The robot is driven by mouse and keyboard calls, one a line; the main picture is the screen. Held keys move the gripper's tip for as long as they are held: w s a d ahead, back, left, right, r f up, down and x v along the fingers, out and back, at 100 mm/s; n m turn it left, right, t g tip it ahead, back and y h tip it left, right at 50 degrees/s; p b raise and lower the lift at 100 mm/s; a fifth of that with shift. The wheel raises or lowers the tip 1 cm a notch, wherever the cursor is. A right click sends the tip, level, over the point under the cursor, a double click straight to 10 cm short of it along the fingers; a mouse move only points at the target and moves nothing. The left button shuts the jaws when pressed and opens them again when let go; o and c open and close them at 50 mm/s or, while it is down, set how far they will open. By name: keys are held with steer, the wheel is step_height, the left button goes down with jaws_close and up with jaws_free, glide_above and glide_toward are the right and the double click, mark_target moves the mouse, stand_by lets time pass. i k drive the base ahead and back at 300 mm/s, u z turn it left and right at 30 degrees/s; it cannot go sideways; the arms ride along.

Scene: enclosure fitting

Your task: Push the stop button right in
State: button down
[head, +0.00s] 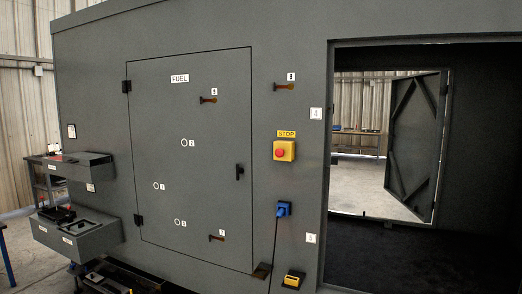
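The stop button is a red round knob (280,153) on a yellow box (289,146), under a yellow STOP label (286,134). It is fixed to the grey enclosure wall, between the FUEL door and the large opening on the right. From this distance I cannot tell how far the knob stands out. My gripper is not in view.
The FUEL door (210,115) is shut, with a black handle (239,172). A blue plug and socket (283,209) with a hanging cable sits below the stop box. A yellow-black box (293,280) is lower. Shelf boxes (75,240) jut out at left.

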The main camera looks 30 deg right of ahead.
mark_target(279, 152)
steer(key=i, duration=2.1)
steer(key=u, duration=1.85)
steer(key=i, duration=0.6)
steer(key=z, duration=2.5)
